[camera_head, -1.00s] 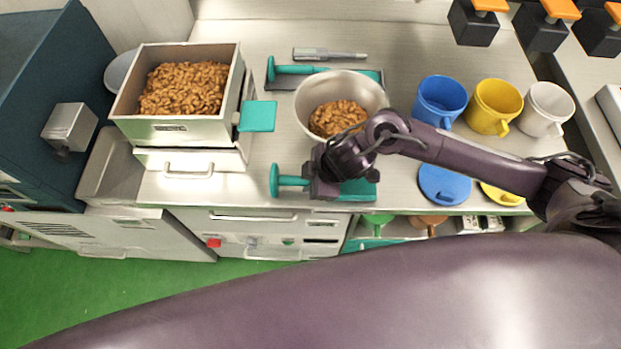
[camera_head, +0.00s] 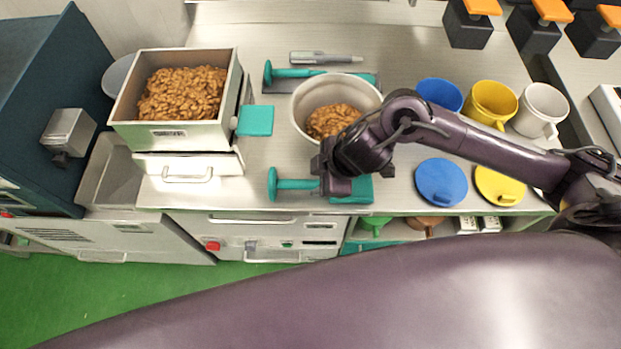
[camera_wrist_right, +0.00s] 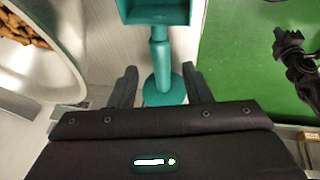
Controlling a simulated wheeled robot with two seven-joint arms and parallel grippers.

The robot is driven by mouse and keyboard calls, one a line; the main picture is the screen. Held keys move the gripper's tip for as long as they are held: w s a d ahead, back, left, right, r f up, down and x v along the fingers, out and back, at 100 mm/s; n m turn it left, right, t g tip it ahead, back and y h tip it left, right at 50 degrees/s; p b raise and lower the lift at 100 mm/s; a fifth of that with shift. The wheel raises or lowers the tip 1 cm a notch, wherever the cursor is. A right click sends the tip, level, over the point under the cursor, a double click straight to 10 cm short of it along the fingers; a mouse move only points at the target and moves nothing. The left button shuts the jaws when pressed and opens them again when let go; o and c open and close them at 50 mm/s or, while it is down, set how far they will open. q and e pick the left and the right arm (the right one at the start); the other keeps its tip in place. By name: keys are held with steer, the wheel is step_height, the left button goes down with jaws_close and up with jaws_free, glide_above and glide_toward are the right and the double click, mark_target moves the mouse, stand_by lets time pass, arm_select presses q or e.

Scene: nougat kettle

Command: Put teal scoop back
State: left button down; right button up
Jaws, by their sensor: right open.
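A teal scoop (camera_head: 295,184) lies on the front of the steel counter, its round handle end to the left and its square head to the right. My right gripper (camera_head: 335,188) is over its middle and hides part of it. In the right wrist view the fingers of the open gripper (camera_wrist_right: 159,72) stand apart on either side of the scoop's handle (camera_wrist_right: 159,50), with gaps visible on both sides. The scoop head shows at the top of that view. A second teal-handled tool (camera_head: 290,73) lies on a dark tray at the back. My left gripper is not in view.
A metal bowl of nuts (camera_head: 305,120) stands just behind the gripper. A steel bin of nuts (camera_head: 225,130) with a teal tab is to the left. Blue (camera_head: 438,92), yellow (camera_head: 490,102) and white mugs (camera_head: 541,108) stand right, with blue and yellow lids nearer. The counter's front edge is close.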

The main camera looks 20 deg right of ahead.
steer(key=v, duration=0.6)
steer(key=shift+p, duration=0.3)
steer(key=shift+d, duration=0.1)
